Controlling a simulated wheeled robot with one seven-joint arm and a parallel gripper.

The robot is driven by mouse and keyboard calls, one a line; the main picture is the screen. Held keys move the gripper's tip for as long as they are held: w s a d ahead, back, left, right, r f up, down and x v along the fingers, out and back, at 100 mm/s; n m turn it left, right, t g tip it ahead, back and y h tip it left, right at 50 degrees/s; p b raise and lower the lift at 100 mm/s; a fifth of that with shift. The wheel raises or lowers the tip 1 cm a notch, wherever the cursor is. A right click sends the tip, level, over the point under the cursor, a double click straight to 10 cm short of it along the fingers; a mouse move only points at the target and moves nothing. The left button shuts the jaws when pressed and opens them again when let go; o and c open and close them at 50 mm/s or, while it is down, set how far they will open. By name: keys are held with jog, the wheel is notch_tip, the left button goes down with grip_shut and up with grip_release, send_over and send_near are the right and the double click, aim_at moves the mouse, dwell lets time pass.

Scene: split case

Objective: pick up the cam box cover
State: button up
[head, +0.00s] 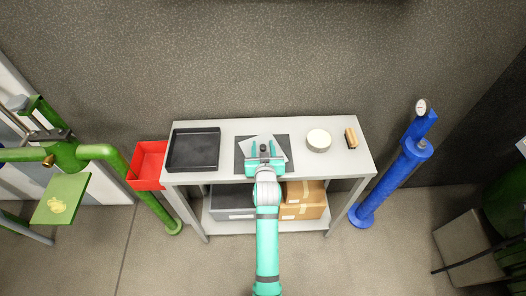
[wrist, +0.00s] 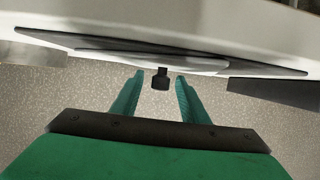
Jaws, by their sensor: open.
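The cam box cover seems to be the pale flat plate (head: 273,141) on the dark mat (head: 283,168). In the wrist view it shows as a thin light plate (wrist: 200,65) on the dark mat (wrist: 275,68). A small black knob (wrist: 160,82) on a short stem stands out from the plate. My gripper (head: 263,147) is open over the plate. In the wrist view its two green fingers (wrist: 159,76) lie either side of the knob, with a gap on each side. My gripper hides part of the plate in the head view.
A black tray (head: 193,168) is left of the mat on the grey table (head: 225,130). A round pale tub (head: 318,140) and a wooden-backed brush-like block (head: 351,138) are to its right. A red bin (head: 147,163) and green stand are left; a blue post (head: 392,180) is right.

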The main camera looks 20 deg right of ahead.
jog(key=shift+c, duration=0.3)
grip_shut()
jog(key=shift+r, duration=0.1)
